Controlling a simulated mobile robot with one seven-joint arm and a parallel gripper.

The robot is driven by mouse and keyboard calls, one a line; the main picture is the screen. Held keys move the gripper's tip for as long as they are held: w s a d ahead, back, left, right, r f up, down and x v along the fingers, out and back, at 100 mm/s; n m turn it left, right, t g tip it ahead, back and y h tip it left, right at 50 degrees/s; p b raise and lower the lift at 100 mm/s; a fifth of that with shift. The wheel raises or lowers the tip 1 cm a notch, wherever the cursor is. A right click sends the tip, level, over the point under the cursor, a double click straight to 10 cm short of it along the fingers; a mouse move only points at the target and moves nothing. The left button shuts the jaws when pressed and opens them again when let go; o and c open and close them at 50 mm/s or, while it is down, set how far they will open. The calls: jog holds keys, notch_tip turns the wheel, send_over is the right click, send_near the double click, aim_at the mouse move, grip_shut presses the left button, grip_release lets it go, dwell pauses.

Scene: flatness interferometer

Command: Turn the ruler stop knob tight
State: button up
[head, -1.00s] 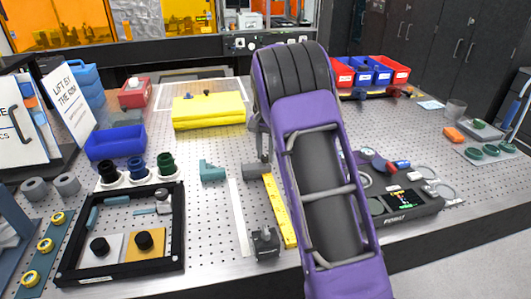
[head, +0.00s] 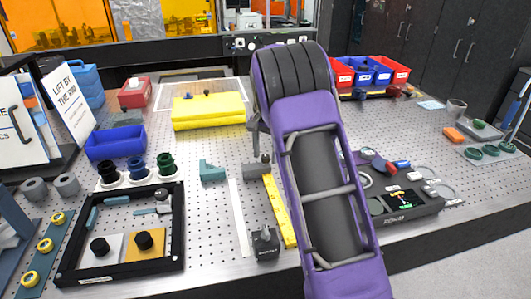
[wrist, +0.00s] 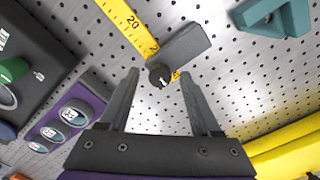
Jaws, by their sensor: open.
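The yellow ruler (head: 280,212) lies on the perforated metal table, left of my arm in the head view. The grey ruler stop (head: 254,171) sits at its far end. In the wrist view the stop is a grey block (wrist: 188,46) beside the ruler (wrist: 128,22). Its dark round knob (wrist: 158,75) has a white mark on its face. My gripper (wrist: 159,74) is open, with the knob in the gap between its fingertips in the picture. No finger visibly touches it. In the head view my arm hides most of the gripper.
A teal angle block (head: 212,173) stands left of the stop and a yellow case (head: 208,111) beyond it. A dark block (head: 265,243) stands at the ruler's near end. A dark console (head: 405,203) is right of my arm.

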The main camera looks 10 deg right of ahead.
aim_at(265, 156)
notch_tip(265, 156, up, 17)
jog(key=shift+r, duration=0.2)
dwell(0.3)
